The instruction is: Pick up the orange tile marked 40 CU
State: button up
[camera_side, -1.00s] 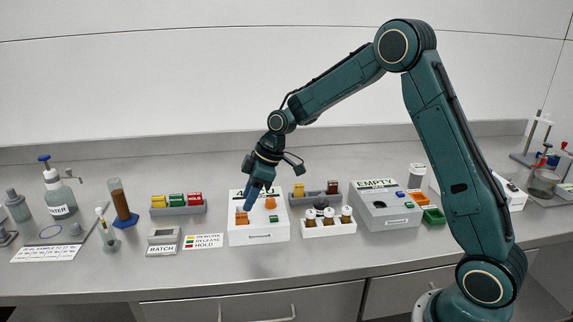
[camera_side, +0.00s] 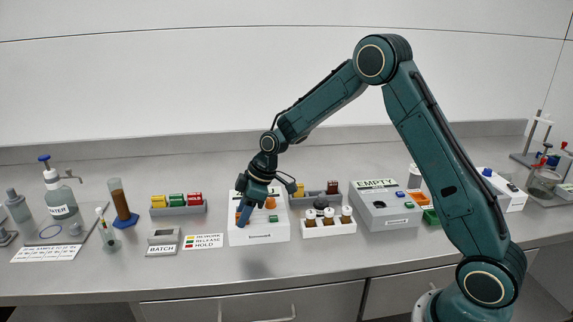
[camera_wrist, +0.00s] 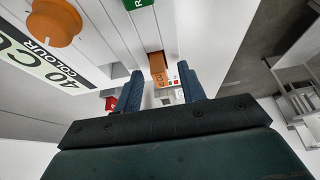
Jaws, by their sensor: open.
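A white unit (camera_side: 258,238) stands on the bench and carries an orange knob (camera_side: 270,203) and a green tile (camera_side: 273,218). A small orange tile (camera_side: 238,218) on the unit's left part is mostly hidden behind my gripper (camera_side: 243,222). In the wrist view the orange tile (camera_wrist: 157,62) shows just beyond and between the fingertips of my open gripper (camera_wrist: 161,84). I cannot tell whether the fingers straddle it. Its marking is not readable. The wrist view also shows the orange knob (camera_wrist: 54,22) beside a printed "40 CU COLOUR" label (camera_wrist: 45,62).
A grey holder (camera_side: 182,210) with yellow, green and red blocks stands to the left. A vial rack (camera_side: 330,229) stands close on the right, with another block holder (camera_side: 312,200) behind it. The grey EMPTY box (camera_side: 385,215) is farther right. Bench in front is clear.

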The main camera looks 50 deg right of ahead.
grip_shut()
jog(key=shift+r, duration=0.15)
notch_tip(320, 180, up, 20)
dwell(0.8)
dwell(0.5)
